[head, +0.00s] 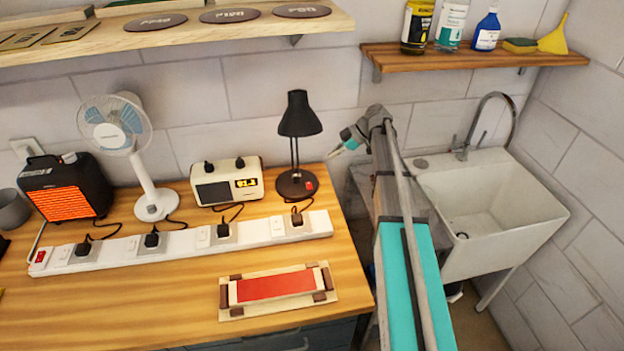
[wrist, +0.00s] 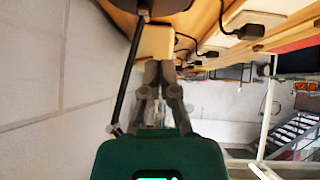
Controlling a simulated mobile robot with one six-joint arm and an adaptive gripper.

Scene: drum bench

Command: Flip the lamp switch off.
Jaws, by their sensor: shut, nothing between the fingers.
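The black desk lamp (head: 299,115) stands upright at the right end of the wooden bench. Its round dark base (head: 290,188) carries a small red switch (head: 309,186); its position is too small to read. My gripper (head: 335,152) is shut and empty, right of the lamp and above the level of its base, apart from it in the head view. In the wrist view the shut fingers (wrist: 161,68) point toward the cream radio, with the thin lamp post (wrist: 131,75) on their left and the dark base (wrist: 152,6) at the top. The switch cannot be made out there.
A white power strip (head: 180,243) with several plugs runs in front of the lamp. The cream radio (head: 227,182), white fan (head: 152,203) and glowing heater (head: 62,202) stand left of it. A red-topped block (head: 275,286) lies in front. The sink (head: 500,190) is at right.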

